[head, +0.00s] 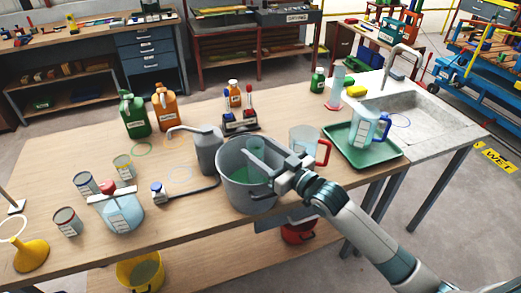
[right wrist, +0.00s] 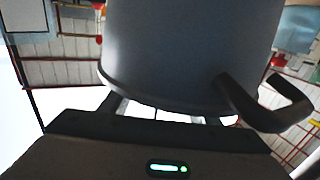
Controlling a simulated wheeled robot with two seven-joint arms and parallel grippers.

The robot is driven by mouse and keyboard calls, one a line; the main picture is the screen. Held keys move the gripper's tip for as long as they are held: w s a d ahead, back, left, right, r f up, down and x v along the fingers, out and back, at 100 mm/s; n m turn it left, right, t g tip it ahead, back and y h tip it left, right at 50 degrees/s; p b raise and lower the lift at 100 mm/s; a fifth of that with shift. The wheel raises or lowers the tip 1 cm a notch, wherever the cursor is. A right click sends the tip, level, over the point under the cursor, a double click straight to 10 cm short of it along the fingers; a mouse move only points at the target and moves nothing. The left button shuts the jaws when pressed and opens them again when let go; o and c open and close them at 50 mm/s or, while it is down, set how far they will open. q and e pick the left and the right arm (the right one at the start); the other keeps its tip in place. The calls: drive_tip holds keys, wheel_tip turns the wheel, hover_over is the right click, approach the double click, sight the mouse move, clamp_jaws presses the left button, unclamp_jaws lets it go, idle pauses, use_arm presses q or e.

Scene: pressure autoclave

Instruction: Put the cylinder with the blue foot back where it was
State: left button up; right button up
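My right gripper (head: 268,168) is at the bucket's right side, over the rim and close to the cylinder. In the right wrist view a large grey body (right wrist: 185,50) with a dark bent handle covers the fingertips. The fingers stand apart behind it, and whether they hold anything is hidden. Another clear cylinder (head: 338,77) stands at the back near a red-pink foot (head: 333,107). My left gripper is out of view.
A green tray (head: 350,152) holds a blue-handled jug (head: 367,128). A red-handled jug (head: 303,142) stands right of the bucket, a grey can (head: 208,152) left. Bottles and tins crowd the left side.

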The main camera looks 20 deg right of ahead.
drive_tip(key=shift+r, duration=0.1)
drive_tip(key=shift+s+d, duration=0.2)
drive_tip(key=shift+s, duration=0.2)
drive_tip(key=b+v, duration=0.3)
drive_tip(key=v, duration=0.8)
